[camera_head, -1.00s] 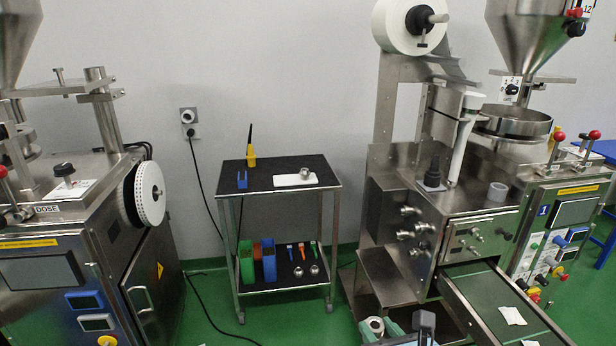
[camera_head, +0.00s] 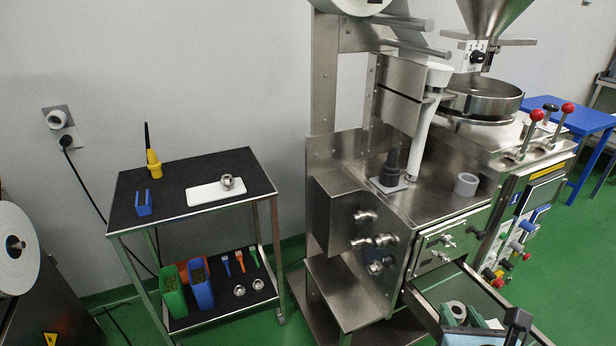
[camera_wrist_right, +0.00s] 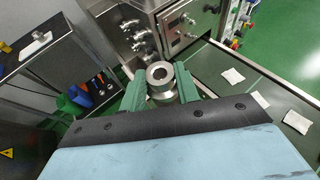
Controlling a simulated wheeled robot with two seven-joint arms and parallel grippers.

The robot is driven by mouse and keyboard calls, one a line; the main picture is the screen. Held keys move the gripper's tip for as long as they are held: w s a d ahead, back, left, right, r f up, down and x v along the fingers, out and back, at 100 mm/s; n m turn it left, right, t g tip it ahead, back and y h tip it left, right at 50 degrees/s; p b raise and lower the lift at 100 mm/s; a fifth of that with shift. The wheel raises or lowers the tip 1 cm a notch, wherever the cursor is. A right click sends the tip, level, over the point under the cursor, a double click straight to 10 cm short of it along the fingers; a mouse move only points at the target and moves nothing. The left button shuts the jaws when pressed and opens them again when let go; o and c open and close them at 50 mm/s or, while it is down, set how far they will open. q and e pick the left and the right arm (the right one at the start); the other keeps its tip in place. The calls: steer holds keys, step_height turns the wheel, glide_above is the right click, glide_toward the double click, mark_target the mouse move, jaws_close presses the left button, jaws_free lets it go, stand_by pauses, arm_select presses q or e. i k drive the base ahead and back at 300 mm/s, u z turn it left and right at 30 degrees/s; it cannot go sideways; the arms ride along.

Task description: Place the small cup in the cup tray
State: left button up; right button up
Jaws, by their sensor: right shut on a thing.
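My right gripper (camera_head: 470,318) is low at the right in the head view, in front of the packing machine. Its green fingers are shut on a small round metal cup (camera_head: 457,309), held upright between them; the cup's open top faces up in the right wrist view (camera_wrist_right: 160,75). The white cup tray (camera_head: 203,195) lies on the black top of the cart at the left, far from my gripper. Another metal cup (camera_head: 228,183) stands on its right end. My left gripper is not in view.
The cart's top (camera_head: 165,182) also holds a yellow-handled tool (camera_head: 153,163) and a blue holder (camera_head: 144,205). Its lower shelf has bins, small scoops and two metal cups. The steel machine (camera_head: 340,215) stands right of the cart. White teabags (camera_wrist_right: 260,99) lie on its chute.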

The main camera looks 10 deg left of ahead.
mark_target(203, 195)
steer(key=u, duration=0.1)
steer(key=i, duration=0.6)
steer(key=u, duration=1.2)
steer(key=i, duration=1.1)
steer(key=u, duration=0.3)
